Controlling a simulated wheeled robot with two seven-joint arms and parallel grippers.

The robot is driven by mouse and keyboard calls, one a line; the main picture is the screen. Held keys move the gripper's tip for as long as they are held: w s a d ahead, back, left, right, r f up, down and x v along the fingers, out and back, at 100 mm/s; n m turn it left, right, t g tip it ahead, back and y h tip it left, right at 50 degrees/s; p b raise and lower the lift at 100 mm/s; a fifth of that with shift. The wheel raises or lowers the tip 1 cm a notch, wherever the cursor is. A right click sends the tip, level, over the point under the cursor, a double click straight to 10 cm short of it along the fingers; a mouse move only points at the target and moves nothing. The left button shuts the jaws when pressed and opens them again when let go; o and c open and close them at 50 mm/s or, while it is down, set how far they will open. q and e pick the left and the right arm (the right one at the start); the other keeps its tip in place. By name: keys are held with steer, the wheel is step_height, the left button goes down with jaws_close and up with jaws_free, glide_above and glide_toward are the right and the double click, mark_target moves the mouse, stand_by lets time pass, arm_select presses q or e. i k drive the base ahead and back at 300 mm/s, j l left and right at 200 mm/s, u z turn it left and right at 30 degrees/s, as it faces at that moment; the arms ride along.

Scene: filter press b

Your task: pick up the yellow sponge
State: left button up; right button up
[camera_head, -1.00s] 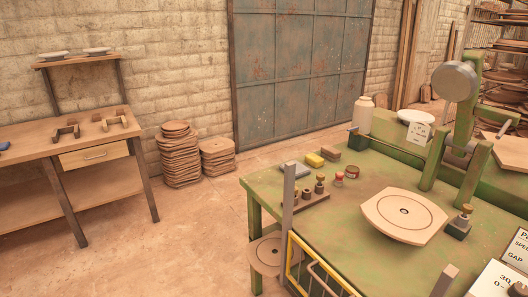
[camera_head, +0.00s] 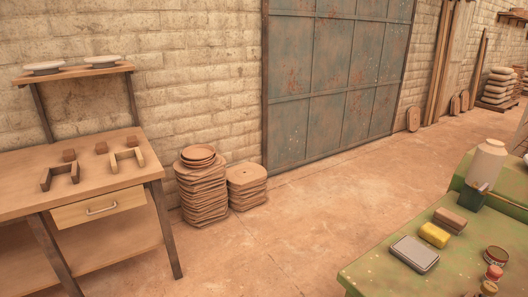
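The yellow sponge (camera_head: 434,235) lies on the green table (camera_head: 376,270) at the lower right. It sits between a grey flat box (camera_head: 414,254) in front of it and a brown block (camera_head: 450,220) behind it. Its top and near side are visible. Neither of my grippers shows in the view.
A white jar (camera_head: 487,163) and a dark green cup (camera_head: 471,196) stand behind. A wooden workbench (camera_head: 90,185) is at left, stacked discs (camera_head: 202,190) by the wall. Open floor lies between.

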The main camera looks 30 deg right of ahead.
mark_target(429, 232)
steer(key=i+j+z, duration=0.1)
steer(key=i+z, duration=0.35)
steer(key=i+j+z, duration=0.25)
steer(key=i+z, duration=0.4)
steer(key=z, duration=0.25)
steer(key=i+j+z, duration=0.15)
steer(key=z, duration=0.25)
steer(key=i+j+z, duration=0.15)
steer(key=z, duration=0.3)
steer(key=i+j+z, duration=0.1)
steer(key=j+z, duration=0.45)
steer(key=z, duration=0.3)
steer(key=i+j+z, duration=0.1)
steer(key=j+z, duration=0.2)
steer(key=z, duration=0.15)
